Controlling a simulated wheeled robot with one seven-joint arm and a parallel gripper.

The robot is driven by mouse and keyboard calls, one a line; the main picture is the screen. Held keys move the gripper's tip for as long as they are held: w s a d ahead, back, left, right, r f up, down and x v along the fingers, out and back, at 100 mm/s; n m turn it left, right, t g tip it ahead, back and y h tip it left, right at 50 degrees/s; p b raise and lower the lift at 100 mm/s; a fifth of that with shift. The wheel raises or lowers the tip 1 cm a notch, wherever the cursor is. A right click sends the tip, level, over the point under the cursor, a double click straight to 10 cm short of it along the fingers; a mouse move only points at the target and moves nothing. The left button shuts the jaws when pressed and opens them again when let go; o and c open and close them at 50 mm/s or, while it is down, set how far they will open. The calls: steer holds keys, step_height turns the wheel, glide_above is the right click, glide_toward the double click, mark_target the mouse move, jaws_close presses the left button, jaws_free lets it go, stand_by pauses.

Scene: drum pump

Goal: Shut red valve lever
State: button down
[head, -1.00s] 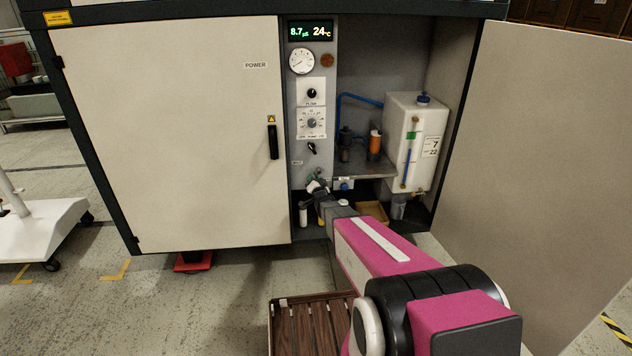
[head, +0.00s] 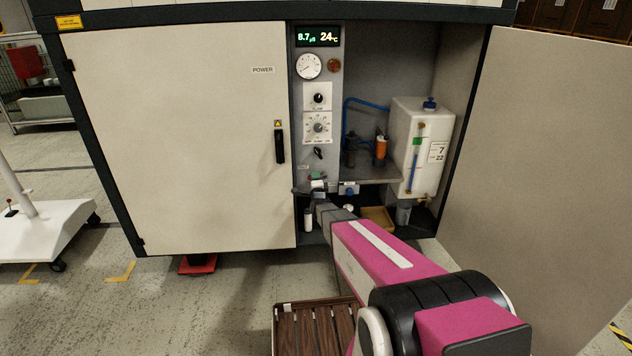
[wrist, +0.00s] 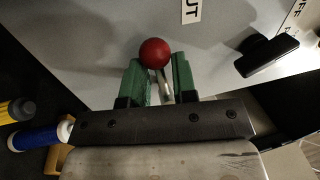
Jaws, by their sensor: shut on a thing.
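The red valve lever shows in the wrist view as a round red knob (wrist: 155,52) on a thin pale metal stem. My gripper (wrist: 160,68) has its green fingers on both sides of the stem, just below the knob, and is shut on the lever. The knob stands out past the fingertips, in front of the grey panel. In the head view my gripper (head: 316,178) is at the lower part of the narrow control panel, and the red knob cannot be made out there. The lever's pivot is hidden.
A black switch handle (wrist: 267,55) is right of the knob in the wrist view. In the head view, a white tank (head: 420,148) stands right, between the closed door (head: 185,140) and the open door (head: 545,170).

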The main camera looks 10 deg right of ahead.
steer(key=shift+r+m, duration=0.2)
steer(key=shift+m, duration=0.4)
steer(key=c, duration=0.9)
jaws_free()
steer(key=shift+a, duration=0.1)
steer(key=shift+c, duration=0.2)
steer(key=shift+s, duration=0.1)
steer(key=s+f, duration=0.2)
steer(key=s, duration=0.8)
steer(key=shift+s+a, duration=0.15)
steer(key=shift+s, duration=0.05)
